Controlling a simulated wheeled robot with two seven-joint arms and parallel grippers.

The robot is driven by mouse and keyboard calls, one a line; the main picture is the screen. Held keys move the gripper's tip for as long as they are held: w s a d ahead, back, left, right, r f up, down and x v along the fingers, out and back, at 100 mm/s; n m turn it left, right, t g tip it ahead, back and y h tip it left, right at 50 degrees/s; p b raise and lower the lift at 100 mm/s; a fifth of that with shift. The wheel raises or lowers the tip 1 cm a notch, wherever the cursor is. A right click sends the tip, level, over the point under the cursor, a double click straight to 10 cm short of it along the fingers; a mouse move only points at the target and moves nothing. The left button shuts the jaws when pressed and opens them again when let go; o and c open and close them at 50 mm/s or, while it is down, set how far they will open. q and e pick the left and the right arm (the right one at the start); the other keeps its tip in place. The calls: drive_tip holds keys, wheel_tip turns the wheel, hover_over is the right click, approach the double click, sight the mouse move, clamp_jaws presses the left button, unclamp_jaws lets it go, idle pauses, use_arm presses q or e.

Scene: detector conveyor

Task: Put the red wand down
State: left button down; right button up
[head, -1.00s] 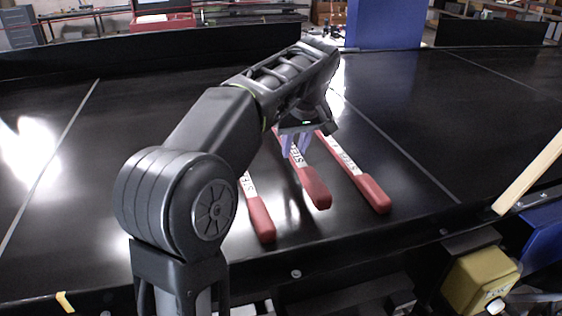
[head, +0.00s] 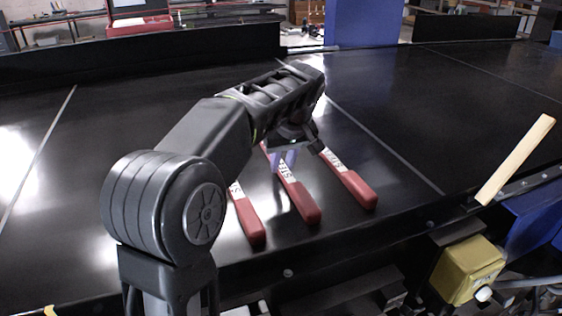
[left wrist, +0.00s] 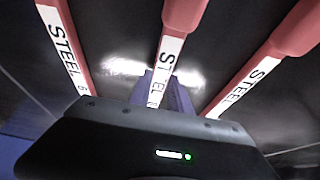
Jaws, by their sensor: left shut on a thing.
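Three red wands with white STEEL labels show side by side over the black conveyor belt (head: 420,110). My left gripper (head: 284,160) is shut on the middle wand (head: 304,207), around its labelled part. That wand's handle end lines up with those of its neighbours; it looks at or very near the belt, though contact cannot be told. The left wand (head: 249,221) and right wand (head: 357,188) lie on the belt. In the left wrist view, the purple fingers (left wrist: 168,95) are at the middle wand's label (left wrist: 165,62). My right gripper is not in view.
A pale wooden bar (head: 517,160) leans at the right edge of the belt, above a yellow box (head: 468,268). A blue panel (head: 362,24) stands behind the belt. The belt is clear to the right of the wands.

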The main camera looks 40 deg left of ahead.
use_arm(q)
drive_tip(key=shift+f, duration=0.15)
drive_tip(key=c, duration=1.2)
unclamp_jaws()
drive_tip(key=shift+s+a, duration=0.1)
drive_tip(key=shift+r, duration=0.55)
drive_tip(key=v, duration=0.6)
drive_tip(key=shift+s+r, duration=0.2)
drive_tip(key=shift+r, duration=0.15)
